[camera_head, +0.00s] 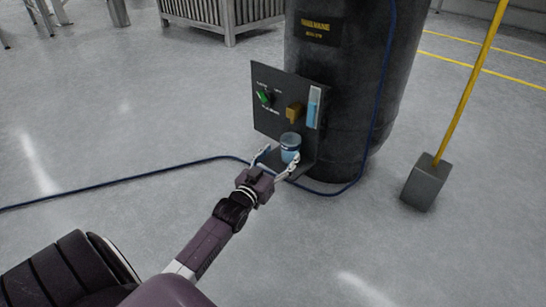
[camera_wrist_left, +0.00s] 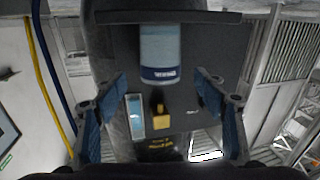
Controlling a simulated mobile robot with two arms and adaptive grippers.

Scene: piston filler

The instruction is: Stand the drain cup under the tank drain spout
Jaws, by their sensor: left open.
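The drain cup (camera_head: 290,148) is a small clear cup with blue on it. It stands upright on a small dark shelf (camera_head: 303,171) at the foot of the tank's panel. The brass-coloured drain spout (camera_head: 294,111) sticks out of the panel above it. In the wrist view, which is upside down, the cup (camera_wrist_left: 160,52) meets the shelf edge (camera_wrist_left: 165,17) and lines up sideways with the spout (camera_wrist_left: 160,117). My left gripper (camera_head: 276,164) is open, its fingers (camera_wrist_left: 158,85) apart on either side of the cup, without visible contact. My right gripper is out of view.
The black tank (camera_head: 345,90) stands behind the panel (camera_head: 270,100), which carries a green knob (camera_head: 264,97) and a blue sight glass (camera_head: 314,107). A blue hose (camera_head: 130,179) crosses the floor. A yellow post on a grey block (camera_head: 426,182) stands right.

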